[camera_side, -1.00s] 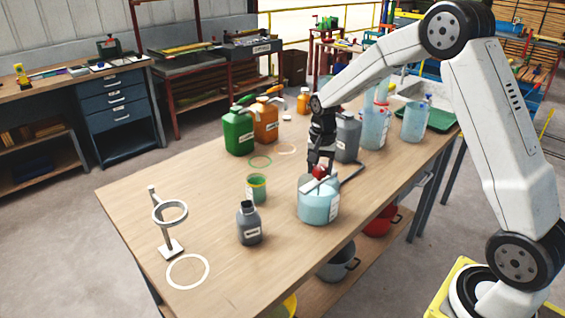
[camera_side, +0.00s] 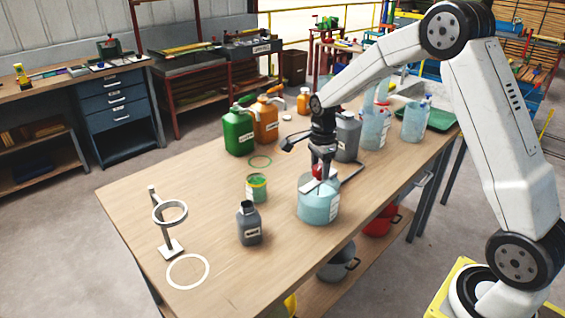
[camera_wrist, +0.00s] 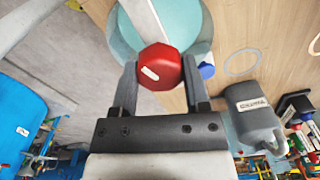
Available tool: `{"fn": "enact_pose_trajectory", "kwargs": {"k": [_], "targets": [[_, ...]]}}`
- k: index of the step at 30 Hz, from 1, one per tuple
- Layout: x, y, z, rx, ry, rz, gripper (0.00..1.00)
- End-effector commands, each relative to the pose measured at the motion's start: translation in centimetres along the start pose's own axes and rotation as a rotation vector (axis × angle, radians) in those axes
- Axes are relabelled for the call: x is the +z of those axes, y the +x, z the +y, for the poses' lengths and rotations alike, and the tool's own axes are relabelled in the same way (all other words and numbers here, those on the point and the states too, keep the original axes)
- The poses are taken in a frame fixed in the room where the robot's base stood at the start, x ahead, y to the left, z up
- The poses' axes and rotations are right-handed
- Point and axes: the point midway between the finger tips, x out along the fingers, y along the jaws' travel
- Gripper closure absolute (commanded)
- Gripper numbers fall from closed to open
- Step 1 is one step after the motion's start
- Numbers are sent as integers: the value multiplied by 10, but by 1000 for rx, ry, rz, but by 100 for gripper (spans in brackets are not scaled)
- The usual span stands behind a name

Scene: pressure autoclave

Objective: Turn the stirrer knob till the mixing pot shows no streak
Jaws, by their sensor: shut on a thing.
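The mixing pot (camera_side: 318,207) is a pale blue-teal vessel with a white label, upright on the wooden table. The red stirrer knob (camera_wrist: 160,66) is faceted, carries a small white mark, and sits above the pot on a pale bar. My gripper (camera_side: 319,168) points down over the pot, shut on the knob, with one finger on each side of it in the wrist view. The pot's inside shows pale teal in the wrist view (camera_wrist: 126,40), partly covered by the bar and knob. I cannot tell whether a streak is there.
A grey bottle (camera_side: 249,226) and a green tin (camera_side: 257,187) stand left of the pot. A grey jug (camera_side: 347,137) stands close behind my gripper. Green (camera_side: 239,132) and orange (camera_side: 266,121) canisters stand farther back. A ring stand (camera_side: 170,240) is at the left. The front-left tabletop is mostly clear.

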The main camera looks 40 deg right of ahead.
Motion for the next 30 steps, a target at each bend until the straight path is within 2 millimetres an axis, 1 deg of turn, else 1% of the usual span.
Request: {"fn": "enact_pose_trajectory", "kwargs": {"k": [3,8,21,22,23,24,25,30], "targets": [[0,-2,-1,-3,53,1,100],[0,-2,-1,-3,93,0,100],[0,-2,-1,-4,105,0,100],[0,-2,-1,-4,105,0,35],[0,-2,-1,-4,105,0,25],[0,-1,-1,-3,105,0,13],[0,-1,-1,-3,105,0,6],[0,-1,0,-2,105,0,6]]}}
